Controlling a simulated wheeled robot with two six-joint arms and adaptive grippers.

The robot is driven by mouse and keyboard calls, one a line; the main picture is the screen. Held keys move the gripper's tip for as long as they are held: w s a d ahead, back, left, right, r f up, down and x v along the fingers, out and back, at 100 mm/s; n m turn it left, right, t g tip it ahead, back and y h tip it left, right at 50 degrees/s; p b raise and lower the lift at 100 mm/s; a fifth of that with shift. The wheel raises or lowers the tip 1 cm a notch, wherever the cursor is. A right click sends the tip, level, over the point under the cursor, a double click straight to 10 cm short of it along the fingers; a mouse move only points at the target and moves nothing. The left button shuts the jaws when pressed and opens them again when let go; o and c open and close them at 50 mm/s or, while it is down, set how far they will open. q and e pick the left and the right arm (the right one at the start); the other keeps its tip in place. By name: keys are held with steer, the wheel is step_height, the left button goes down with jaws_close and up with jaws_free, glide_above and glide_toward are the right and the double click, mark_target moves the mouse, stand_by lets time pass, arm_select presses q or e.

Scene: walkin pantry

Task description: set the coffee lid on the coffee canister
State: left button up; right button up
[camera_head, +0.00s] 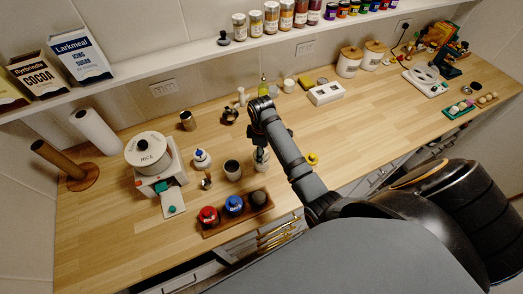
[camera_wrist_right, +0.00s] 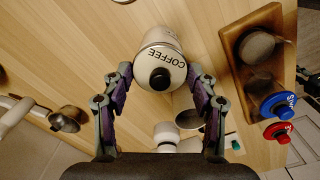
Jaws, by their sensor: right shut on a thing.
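The coffee lid (camera_wrist_right: 158,56), pale with COFFEE lettering and a black knob, sits between the two fingers of my right gripper (camera_wrist_right: 160,76) in the wrist view. The fingers close on it from both sides. A pale cylindrical body, apparently the coffee canister (camera_wrist_right: 156,35), shows just behind the lid; I cannot tell whether the lid is seated or slightly above. In the head view my right gripper (camera_head: 261,144) points down over a small pale canister (camera_head: 261,159), partly hidden by the gripper. My left gripper is out of view.
A wooden tray (camera_head: 222,231) with red, blue and dark-topped jars lies near the front edge. A dark-mouthed cup (camera_head: 232,171) and a white bottle (camera_head: 202,160) stand left of the gripper. A RICE canister (camera_head: 149,158) stands further left.

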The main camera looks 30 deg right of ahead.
steer(key=shift+f, duration=0.4)
stand_by(0.5)
steer(key=o, duration=1.1)
steer(key=shift+o, duration=1.4)
steer(key=shift+r, duration=3.5)
